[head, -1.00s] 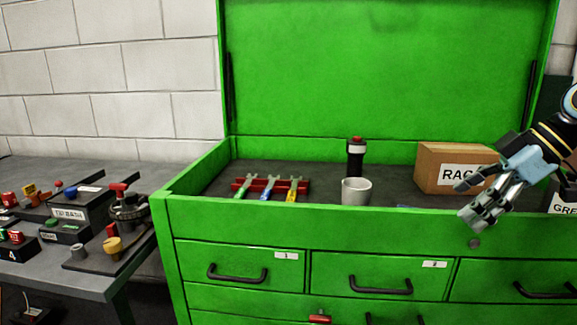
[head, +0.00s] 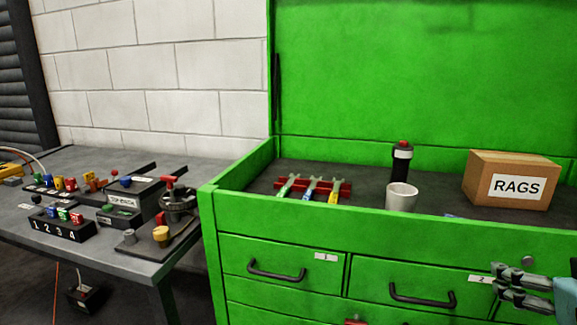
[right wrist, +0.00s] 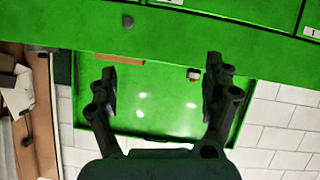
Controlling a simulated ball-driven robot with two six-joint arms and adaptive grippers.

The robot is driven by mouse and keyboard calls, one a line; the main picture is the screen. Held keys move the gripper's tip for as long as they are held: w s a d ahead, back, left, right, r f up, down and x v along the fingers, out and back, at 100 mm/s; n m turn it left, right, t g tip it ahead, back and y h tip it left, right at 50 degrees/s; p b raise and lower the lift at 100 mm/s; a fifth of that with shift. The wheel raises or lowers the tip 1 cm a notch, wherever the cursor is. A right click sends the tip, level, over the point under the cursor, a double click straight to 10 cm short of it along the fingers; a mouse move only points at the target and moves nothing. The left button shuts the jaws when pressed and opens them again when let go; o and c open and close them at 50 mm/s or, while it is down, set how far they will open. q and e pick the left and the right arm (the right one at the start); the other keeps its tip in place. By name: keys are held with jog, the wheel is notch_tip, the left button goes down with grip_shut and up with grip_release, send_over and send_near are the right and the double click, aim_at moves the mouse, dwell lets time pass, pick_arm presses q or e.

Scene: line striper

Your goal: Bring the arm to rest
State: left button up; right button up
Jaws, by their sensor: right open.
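My right gripper (head: 520,285) is at the lower right of the head view, in front of the green tool chest (head: 300,222) and near its second drawer. In the right wrist view its two fingers (right wrist: 160,90) are spread wide apart with nothing between them. The gripper is open and empty. Most of the right arm is outside the head view. My left gripper is in neither view.
In the chest's top tray stand a RAGS box (head: 512,182), a grey cup (head: 401,197), a dark red-topped cylinder (head: 402,165) and a red rack (head: 338,188) with wrenches. A cluttered grey bench (head: 130,262) stands at left.

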jog(key=s+a+f+n+g+y, duration=0.15)
jog(key=s+a+f+g, duration=0.3)
jog(key=s, duration=0.45)
jog(key=s+a+f+n+g+y, duration=0.1)
jog(key=s+a+f+g+y, duration=0.1)
jog(key=s+a+f+g, duration=0.45)
jog(key=s+d+f+t+b, duration=0.1)
jog(key=d+f+b, duration=0.15)
jog(key=f, duration=1.05)
jog(key=s+d+f+b, duration=0.1)
jog(key=d+f+b, duration=0.15)
jog(key=f, duration=1.15)
jog(key=s+d+f+g+b, duration=0.1)
jog(key=s+f+b, duration=0.2)
jog(key=s+f, duration=1.6)
notch_tip(320, 180, down, 3)
jog(key=shift+s+d+f, duration=0.1)
jog(key=shift+s+d, duration=0.05)
jog(key=shift+s, duration=0.15)
